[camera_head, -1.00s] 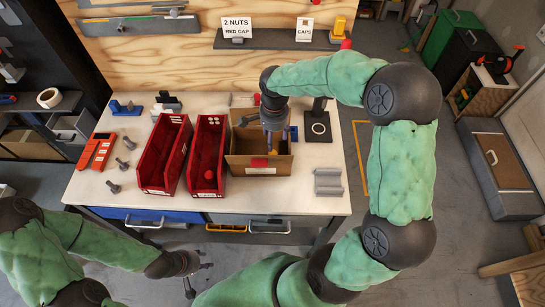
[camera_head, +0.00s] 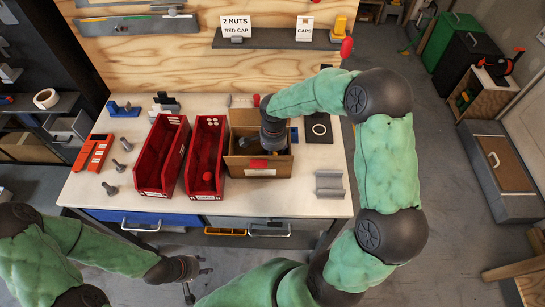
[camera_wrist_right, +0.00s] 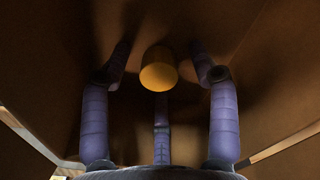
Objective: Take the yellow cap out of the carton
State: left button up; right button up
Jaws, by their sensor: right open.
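The yellow cap (camera_wrist_right: 158,72) lies inside the brown cardboard carton (camera_head: 238,167), seen in the right wrist view against the carton's inner surface (camera_wrist_right: 60,50). My right gripper (camera_wrist_right: 160,50) reaches down into the carton. Its purple-grey fingers are spread open, with the cap between them and a visible gap on both sides. I cannot tell whether the third finger touches the cap. In the head view the cap and the right fingertips are hidden by the right wrist and the carton. My left gripper (camera_head: 198,275) hangs empty in front of the bench, its small fingers apart.
Two red bins (camera_head: 163,155) (camera_head: 208,150) stand left of the carton; the right one holds a red cap (camera_head: 209,177). Grey parts (camera_head: 329,184) lie at right, bolts (camera_head: 115,166) and an orange tool (camera_head: 92,152) at left. A labelled shelf (camera_head: 275,40) hangs behind.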

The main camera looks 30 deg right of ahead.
jog(key=c, duration=0.8)
jog(key=shift+c, duration=0.2)
